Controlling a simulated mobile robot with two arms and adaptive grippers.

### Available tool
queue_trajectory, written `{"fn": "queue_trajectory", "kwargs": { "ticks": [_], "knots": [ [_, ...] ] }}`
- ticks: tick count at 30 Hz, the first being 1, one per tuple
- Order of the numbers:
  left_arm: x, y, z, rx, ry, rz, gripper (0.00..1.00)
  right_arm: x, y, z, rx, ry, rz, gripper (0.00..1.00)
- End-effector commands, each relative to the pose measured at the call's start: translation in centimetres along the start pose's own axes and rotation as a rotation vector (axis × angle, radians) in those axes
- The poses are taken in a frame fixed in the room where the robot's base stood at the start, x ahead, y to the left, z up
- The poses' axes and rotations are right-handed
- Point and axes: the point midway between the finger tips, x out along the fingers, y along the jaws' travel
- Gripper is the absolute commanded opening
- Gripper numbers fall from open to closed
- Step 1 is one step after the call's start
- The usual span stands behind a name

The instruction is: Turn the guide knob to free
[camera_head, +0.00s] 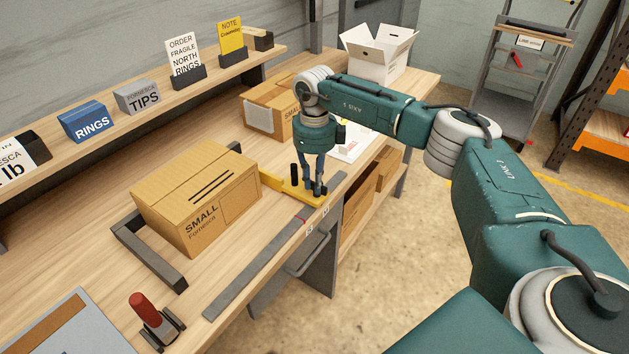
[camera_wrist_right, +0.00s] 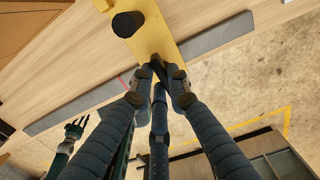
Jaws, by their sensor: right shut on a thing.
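The yellow guide (camera_head: 275,182) lies across the bench at the right end of the small carton, and its yellow bar (camera_wrist_right: 157,38) crosses the top of the right wrist view. A thick black post (camera_wrist_right: 127,24) stands on it, also seen in the head view (camera_head: 294,172). My right gripper (camera_head: 316,190) points down at the guide's front end. Its fingers (camera_wrist_right: 165,80) are closed around a small dark knob (camera_wrist_right: 158,68), mostly hidden by them. The knob's setting cannot be read. My left gripper (camera_wrist_right: 76,129) is small in the right wrist view, fingers apart, apparently empty.
The small carton (camera_head: 203,190) stands on the bench left of the guide, inside a dark bracket (camera_head: 150,254). Another carton (camera_head: 267,110) and an open white box (camera_head: 378,52) stand farther back. A red-handled tool (camera_head: 145,312) stands in a front holder. A grey strip (camera_head: 240,285) runs along the front edge.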

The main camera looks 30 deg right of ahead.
Motion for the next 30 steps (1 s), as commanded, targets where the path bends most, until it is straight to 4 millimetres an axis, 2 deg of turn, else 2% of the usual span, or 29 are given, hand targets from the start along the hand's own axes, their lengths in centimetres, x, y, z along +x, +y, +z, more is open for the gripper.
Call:
{"fn": "queue_trajectory", "kwargs": {
  "ticks": [2, 3, 6, 17, 20, 30],
  "knots": [
    [0.0, 0.0, 0.0, 0.000, 0.000, 0.000, 0.40, -0.3, -0.1, 0.2, -0.001, -0.006, -0.002, 0.00],
    [0.0, 0.0, 0.0, 0.000, 0.000, 0.000, 0.40, -0.3, -0.1, 0.2, -0.001, -0.006, -0.002, 0.20],
    [0.0, 0.0, 0.0, 0.000, 0.000, 0.000, 0.40, -0.2, -0.1, 0.1, 0.000, -0.005, -0.002, 0.35],
    [0.0, -0.3, 0.2, 0.000, -0.002, -0.004, 0.40, -0.6, 0.0, 0.1, 0.000, -0.004, -0.001, 0.35],
    [0.0, -0.2, 0.1, 0.000, -0.001, -0.002, 0.40, -1.9, -0.1, 0.1, 0.000, -0.004, -0.002, 0.35],
    [0.0, -0.1, 0.0, 0.000, 0.000, -0.001, 0.40, -9.0, 0.0, 0.1, 0.000, -0.007, -0.002, 0.35]
  ]
}}
